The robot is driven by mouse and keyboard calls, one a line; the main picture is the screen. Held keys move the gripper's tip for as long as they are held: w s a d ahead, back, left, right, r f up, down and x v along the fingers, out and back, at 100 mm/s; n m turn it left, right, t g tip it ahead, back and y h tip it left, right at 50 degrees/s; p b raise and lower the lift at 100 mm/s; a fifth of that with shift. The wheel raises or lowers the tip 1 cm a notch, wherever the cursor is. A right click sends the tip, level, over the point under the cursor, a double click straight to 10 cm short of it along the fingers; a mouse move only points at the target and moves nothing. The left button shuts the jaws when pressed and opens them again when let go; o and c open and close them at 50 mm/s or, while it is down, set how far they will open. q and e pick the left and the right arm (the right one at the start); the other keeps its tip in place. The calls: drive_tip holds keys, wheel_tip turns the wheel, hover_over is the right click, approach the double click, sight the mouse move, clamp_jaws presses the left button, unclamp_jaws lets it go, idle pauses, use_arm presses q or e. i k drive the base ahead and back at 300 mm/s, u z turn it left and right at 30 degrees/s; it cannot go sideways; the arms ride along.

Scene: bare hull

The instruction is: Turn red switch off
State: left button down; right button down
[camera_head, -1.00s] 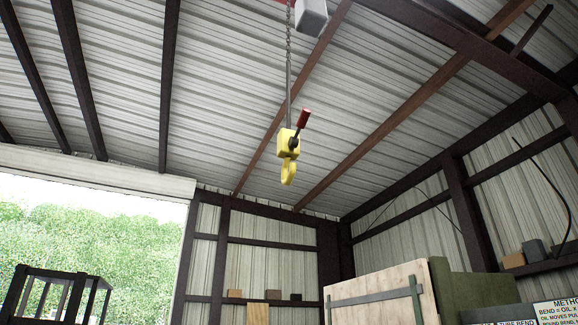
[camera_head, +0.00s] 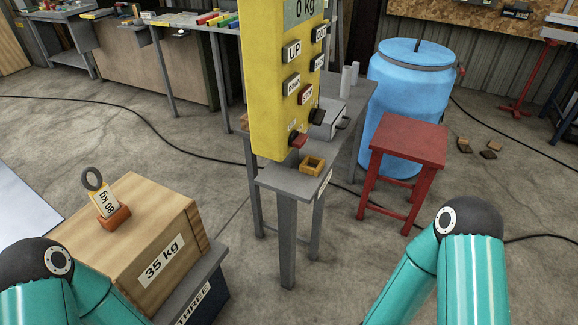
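A tall yellow control box (camera_head: 264,90) hangs in the middle of the view, with a "0 kg" display at its top and several black buttons marked UP and DOWN. Whether the red switch is on or off cannot be told. My two teal arms show at the lower left and lower right, apart from the box. Both grippers are out of view.
A grey table (camera_head: 290,182) stands below the box, with a small yellow-brown block (camera_head: 313,166) on it. A red stool (camera_head: 408,140) and a blue barrel (camera_head: 411,85) stand right.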

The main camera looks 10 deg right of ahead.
sight(297, 140)
drive_tip(key=z, duration=0.05)
drive_tip(key=k, duration=0.3)
drive_tip(key=u, duration=0.15)
drive_tip(key=i, duration=1.2)
drive_tip(key=z, duration=0.65)
